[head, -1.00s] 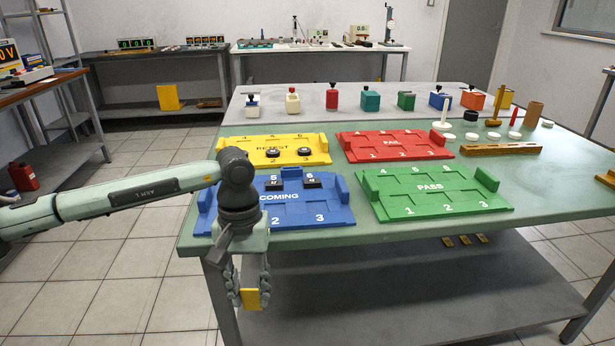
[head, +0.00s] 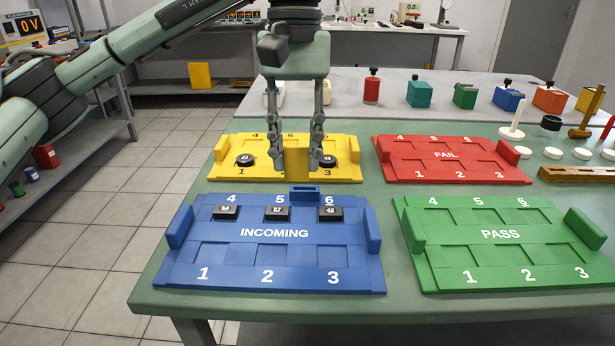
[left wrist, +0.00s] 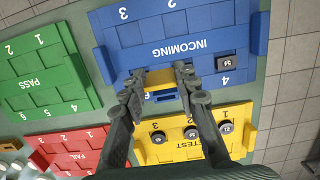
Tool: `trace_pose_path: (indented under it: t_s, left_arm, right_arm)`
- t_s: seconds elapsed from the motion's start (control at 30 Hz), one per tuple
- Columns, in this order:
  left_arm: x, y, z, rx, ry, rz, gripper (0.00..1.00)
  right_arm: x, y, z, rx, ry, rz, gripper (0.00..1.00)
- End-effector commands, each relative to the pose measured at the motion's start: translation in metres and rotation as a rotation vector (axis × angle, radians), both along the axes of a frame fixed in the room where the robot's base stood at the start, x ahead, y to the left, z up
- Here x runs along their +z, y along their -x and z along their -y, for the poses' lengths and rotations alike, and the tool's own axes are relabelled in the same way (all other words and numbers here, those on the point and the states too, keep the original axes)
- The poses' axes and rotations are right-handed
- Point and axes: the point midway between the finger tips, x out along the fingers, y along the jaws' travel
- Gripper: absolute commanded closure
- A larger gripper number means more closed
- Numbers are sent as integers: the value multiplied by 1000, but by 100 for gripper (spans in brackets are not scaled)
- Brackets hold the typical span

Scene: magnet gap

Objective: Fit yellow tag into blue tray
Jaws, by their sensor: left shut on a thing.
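My left gripper (head: 297,165) points down and is shut on the yellow tag (head: 297,156), a small flat yellow plate held upright between the fingertips. In the left wrist view, the tag (left wrist: 159,79) sits between the fingertips (left wrist: 160,80), seen against the back part of the blue tray. The blue tray (head: 273,254), marked INCOMING, lies flat on the table. A small blue slotted upright (head: 305,193) stands at its back edge; it also shows just beyond the tag in the left wrist view (left wrist: 166,97). The tag appears above the tray and apart from it.
Black blocks (head: 277,213) sit in the blue tray's back row. The yellow tray (head: 228,172) behind holds black discs (head: 245,160). The red tray (head: 446,158) and green tray (head: 490,255) are on the right.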

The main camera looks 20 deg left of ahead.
Motion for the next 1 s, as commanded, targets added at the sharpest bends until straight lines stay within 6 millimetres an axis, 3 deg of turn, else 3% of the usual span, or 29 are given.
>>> trace_pose_path:
  t_s: [0.2,0.4,0.57,0.83,1.0]
  left_arm:
    - [-32,-50,-8,3,1,-5,82]
    - [-49,-79,-14,1,0,-3,82]
    - [-56,-85,-16,-1,-1,0,82]
    - [-91,-84,-16,-1,-2,-1,82]
    - [-93,-85,-16,-2,0,1,82]
  right_arm:
    - [3,0,0,0,2,3,60]
    - [2,0,0,-1,2,0,60]
    - [0,0,0,0,0,-1,60]
    - [-2,0,0,1,-1,-1,60]
    - [-6,0,0,1,-1,-6,60]
